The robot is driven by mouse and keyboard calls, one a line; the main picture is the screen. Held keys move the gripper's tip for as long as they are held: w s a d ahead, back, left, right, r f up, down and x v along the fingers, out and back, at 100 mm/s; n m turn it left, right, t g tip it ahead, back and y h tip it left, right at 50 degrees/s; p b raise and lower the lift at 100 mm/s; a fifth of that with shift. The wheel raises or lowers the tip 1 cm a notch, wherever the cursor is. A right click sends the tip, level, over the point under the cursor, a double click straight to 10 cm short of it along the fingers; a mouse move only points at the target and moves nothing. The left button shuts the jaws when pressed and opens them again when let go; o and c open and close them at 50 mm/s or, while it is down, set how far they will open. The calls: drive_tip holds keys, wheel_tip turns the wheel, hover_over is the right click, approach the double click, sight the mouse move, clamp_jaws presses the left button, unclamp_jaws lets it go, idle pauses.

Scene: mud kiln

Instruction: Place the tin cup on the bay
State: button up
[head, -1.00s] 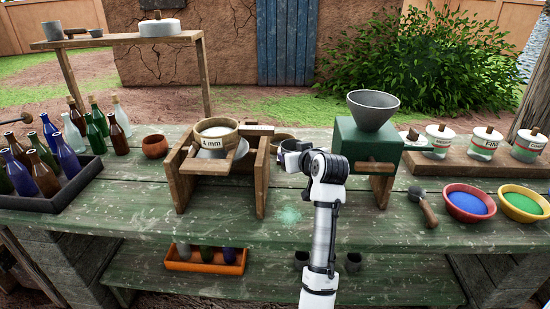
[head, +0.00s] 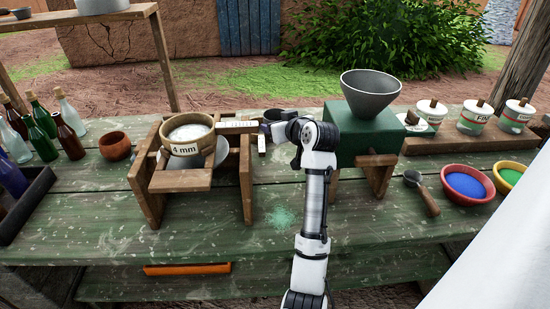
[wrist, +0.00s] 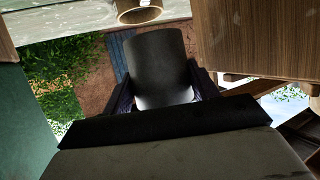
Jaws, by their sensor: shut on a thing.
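The tin cup (wrist: 160,62) is a dark grey cylinder held between the two black fingers of my gripper (wrist: 160,95) in the wrist view, which looks upside down. In the head view my gripper (head: 268,131) is at the back of the bench, between the wooden sieve stand and the green box mill. My wrist hides much of the cup there. The wooden stand (head: 160,180) carries a round sieve marked 4 mm (head: 183,150). I cannot tell for sure which part is the bay.
The green box (head: 375,135) with its grey funnel (head: 371,95) stands just right of my arm. A scoop (head: 423,195), a red bowl (head: 487,182) and labelled jars (head: 475,118) are farther right. An orange-brown bowl (head: 115,146) and bottles (head: 70,128) stand left. The bench front is mostly clear.

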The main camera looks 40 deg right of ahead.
wheel_tip(320, 180, down, 13)
drive_tip(key=shift+f+p, duration=0.1)
drive_tip(key=shift+p, duration=1)
drive_tip(key=shift+f, duration=0.15)
drive_tip(key=o, duration=1)
drive_tip(key=shift+c, duration=0.2)
